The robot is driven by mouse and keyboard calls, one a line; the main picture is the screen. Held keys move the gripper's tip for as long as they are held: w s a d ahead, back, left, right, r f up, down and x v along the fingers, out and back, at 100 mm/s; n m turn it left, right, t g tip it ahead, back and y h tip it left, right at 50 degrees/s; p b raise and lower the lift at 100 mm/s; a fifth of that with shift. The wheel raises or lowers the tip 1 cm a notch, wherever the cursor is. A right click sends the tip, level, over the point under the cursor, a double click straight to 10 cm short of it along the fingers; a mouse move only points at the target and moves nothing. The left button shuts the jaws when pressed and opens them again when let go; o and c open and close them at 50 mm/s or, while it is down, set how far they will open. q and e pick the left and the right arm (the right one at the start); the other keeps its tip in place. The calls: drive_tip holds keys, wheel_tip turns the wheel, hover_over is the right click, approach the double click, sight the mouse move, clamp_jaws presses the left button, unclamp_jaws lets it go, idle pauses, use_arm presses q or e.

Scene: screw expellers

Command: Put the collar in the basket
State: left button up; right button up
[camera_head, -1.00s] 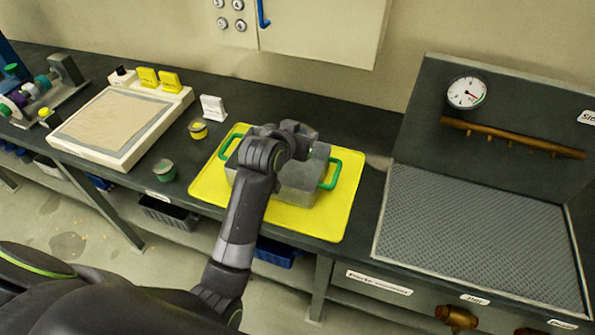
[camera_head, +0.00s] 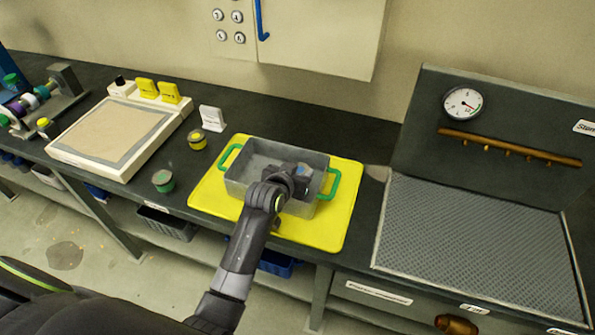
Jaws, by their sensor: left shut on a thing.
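The basket (camera_head: 258,159) is a grey metal tray with green handles at its left and right ends, standing on a yellow mat (camera_head: 210,196). My left gripper (camera_head: 300,180) is over the right half of the basket, low at its opening. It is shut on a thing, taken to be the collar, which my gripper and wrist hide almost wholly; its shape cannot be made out. Whether it touches the basket floor cannot be told. The left part of the basket's inside looks empty. My right gripper is not in view.
Left of the mat stand a green-topped jar (camera_head: 163,181), a yellow-topped jar (camera_head: 197,140) and a white card stand (camera_head: 212,118). A framed board (camera_head: 115,135) lies further left. A mesh-topped station with a gauge (camera_head: 462,103) is at right.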

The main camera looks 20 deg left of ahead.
use_arm(q)
drive_tip(key=o, duration=1.1)
drive_tip(key=shift+f, duration=0.1)
drive_tip(key=shift+r, duration=0.2)
drive_tip(key=v, duration=1.2)
drive_tip(key=shift+b, duration=0.3)
drive_tip(key=shift+a+f, duration=0.1)
